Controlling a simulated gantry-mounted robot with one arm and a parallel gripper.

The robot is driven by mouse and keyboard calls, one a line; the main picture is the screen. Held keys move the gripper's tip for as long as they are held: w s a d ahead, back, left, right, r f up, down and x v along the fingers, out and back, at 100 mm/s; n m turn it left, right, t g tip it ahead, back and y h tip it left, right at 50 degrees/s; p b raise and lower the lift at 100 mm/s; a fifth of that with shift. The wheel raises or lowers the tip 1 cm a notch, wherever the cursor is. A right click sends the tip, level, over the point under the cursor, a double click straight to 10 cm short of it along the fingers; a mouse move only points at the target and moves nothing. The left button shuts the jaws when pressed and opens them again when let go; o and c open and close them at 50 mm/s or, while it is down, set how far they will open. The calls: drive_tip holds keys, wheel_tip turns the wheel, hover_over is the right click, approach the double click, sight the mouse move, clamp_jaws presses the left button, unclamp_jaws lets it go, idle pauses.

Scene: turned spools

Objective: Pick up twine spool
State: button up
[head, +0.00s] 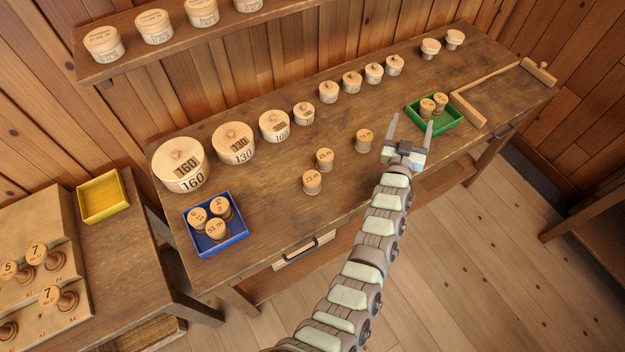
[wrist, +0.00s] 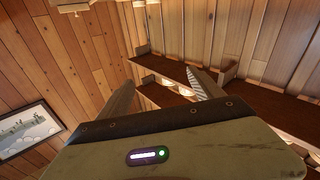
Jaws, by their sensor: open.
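Several turned wooden spools show in the head view, and I cannot tell by look which one is the twine spool. Three stand loose on the workbench (head: 270,190): a front spool (head: 312,182), a middle spool (head: 325,159) and a right spool (head: 364,140). Three more sit in a blue tray (head: 240,234), and two in a green tray (head: 450,126). My gripper (head: 409,128) is open and empty above the bench, between the right loose spool and the green tray. In the wrist view its fingers (wrist: 160,92) are apart, with no spool between them.
Round lidded boxes, such as the one marked 160 (head: 181,165), line the back of the bench. A wooden bracket (head: 470,110) lies at the right. A side table holds a yellow tray (head: 103,215) and a pegged board (head: 20,225). The bench's middle front is clear.

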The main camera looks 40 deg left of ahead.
drive_tip(key=w+a+m+g+h, duration=0.2)
drive_tip(key=w+a+h, duration=0.1)
drive_tip(key=w+a, duration=0.15)
drive_tip(key=m+g+h, duration=0.4)
drive_tip(key=m+g, duration=0.2)
drive_tip(key=g, duration=0.9)
hover_over(312, 177)
drive_tip(key=w, duration=0.2)
drive_tip(key=f, duration=0.4)
drive_tip(key=shift+s+a+f, duration=0.15)
drive_tip(key=shift+s+f, duration=0.05)
drive_tip(key=shift+s, duration=0.05)
drive_tip(key=f, duration=0.2)
drive_tip(key=s+f, duration=0.1)
drive_tip(key=f, duration=0.8)
drive_tip(key=shift+s+d, duration=0.25)
drive_tip(key=shift+s, duration=0.1)
drive_tip(key=shift+r, duration=0.1)
drive_tip(key=shift+a, duration=0.1)
drive_tip(key=shift+c, duration=0.3)
drive_tip(key=c, duration=1.4)
